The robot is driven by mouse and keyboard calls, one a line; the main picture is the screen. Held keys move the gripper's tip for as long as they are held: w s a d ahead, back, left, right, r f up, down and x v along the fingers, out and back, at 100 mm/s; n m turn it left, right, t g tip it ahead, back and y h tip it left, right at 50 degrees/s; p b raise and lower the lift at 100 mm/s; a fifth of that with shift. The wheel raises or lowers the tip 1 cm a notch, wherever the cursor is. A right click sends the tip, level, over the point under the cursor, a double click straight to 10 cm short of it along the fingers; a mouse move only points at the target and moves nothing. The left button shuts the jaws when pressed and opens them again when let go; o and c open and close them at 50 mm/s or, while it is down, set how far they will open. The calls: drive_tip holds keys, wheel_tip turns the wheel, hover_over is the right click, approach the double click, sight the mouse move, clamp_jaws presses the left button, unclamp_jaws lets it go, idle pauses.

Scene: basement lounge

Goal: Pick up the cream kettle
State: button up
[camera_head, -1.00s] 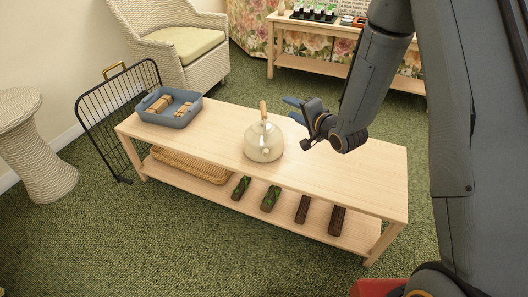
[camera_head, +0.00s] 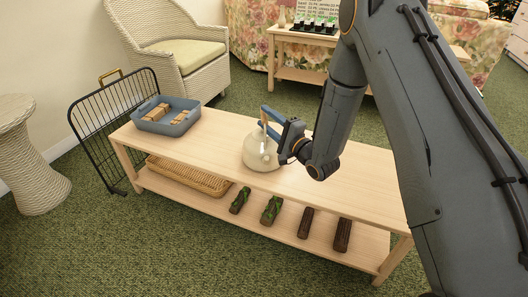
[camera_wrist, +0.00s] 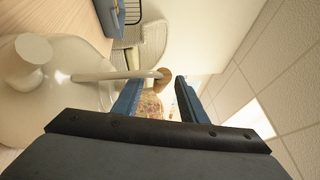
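The cream kettle (camera_head: 257,157) stands upright on the wooden table (camera_head: 215,150), near its middle. Its pale body fills the left of the wrist view (camera_wrist: 65,100), with a curved handle bar and a brown wooden grip (camera_wrist: 164,75). My gripper (camera_head: 270,118) is at the top of the kettle, around its handle in the head view, and hides part of it. In the wrist view my two blue fingers (camera_wrist: 158,98) are apart, with the wooden grip showing between and beyond them. I cannot tell whether either finger touches it.
A blue-grey tray (camera_head: 149,124) with wooden blocks stands on the table's left end. A wicker basket (camera_head: 188,176) and several dark blocks lie on the lower shelf. A black wire screen (camera_head: 92,125), a wicker armchair (camera_head: 200,60) and another table stand around. The table's right part is clear.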

drive_tip(key=shift+x, duration=0.85)
clamp_jaws()
idle(0.6)
drive_tip(key=shift+r, duration=0.1)
